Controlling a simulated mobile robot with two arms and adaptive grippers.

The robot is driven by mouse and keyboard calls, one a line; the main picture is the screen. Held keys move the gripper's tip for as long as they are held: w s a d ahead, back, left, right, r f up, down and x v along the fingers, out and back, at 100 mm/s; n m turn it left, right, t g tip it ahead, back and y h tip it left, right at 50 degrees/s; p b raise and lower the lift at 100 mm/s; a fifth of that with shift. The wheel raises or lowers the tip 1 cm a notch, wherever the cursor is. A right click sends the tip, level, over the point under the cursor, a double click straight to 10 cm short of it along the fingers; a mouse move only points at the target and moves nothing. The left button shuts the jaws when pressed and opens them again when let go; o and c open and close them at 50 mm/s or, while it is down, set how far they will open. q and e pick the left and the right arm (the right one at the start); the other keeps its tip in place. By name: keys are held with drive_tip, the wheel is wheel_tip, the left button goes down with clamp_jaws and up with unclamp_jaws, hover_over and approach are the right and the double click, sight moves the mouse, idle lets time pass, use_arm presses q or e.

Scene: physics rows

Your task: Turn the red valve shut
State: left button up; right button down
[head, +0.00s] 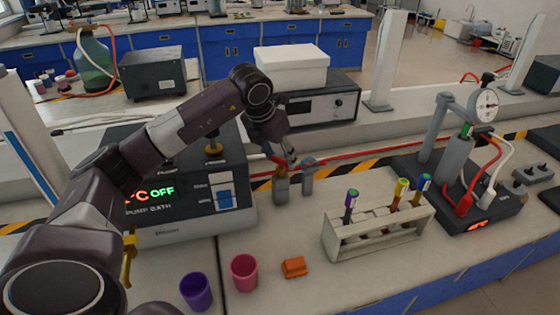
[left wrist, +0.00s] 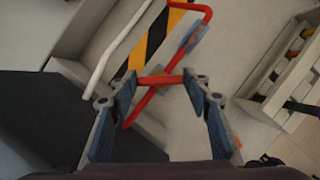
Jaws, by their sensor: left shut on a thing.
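The red valve (head: 277,160) stands on the bench behind the test-tube rack, its handle partly hidden by my gripper in the head view. In the left wrist view its red handle (left wrist: 160,80) lies as a short bar across the gap between my fingertips. My left gripper (head: 284,158) reaches down onto it from above. It is shut on the handle, with one finger at each end, as the left wrist view (left wrist: 160,83) shows. My right gripper is in neither view.
The rack (head: 380,232) with several tubes is nearer the front. A pump bath box (head: 228,222) stands left. Cups (head: 244,272) and an orange block (head: 293,267) lie in front.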

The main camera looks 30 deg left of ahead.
use_arm(q)
drive_tip(key=m, duration=0.2)
drive_tip(key=m+h, duration=0.1)
drive_tip(key=shift+w+a+r+m, duration=0.1)
drive_tip(key=shift+a+m, duration=0.1)
drive_tip(key=shift+m, duration=0.2)
drive_tip(key=m+h, duration=0.1)
drive_tip(key=m, duration=0.3)
drive_tip(key=shift+g+h+p, duration=0.35)
drive_tip(key=shift+g+h, duration=0.05)
drive_tip(key=o, duration=1.2)
drive_tip(key=shift+c, duration=0.2)
drive_tip(key=v, duration=1.2)
drive_tip(key=shift+a, duration=0.15)
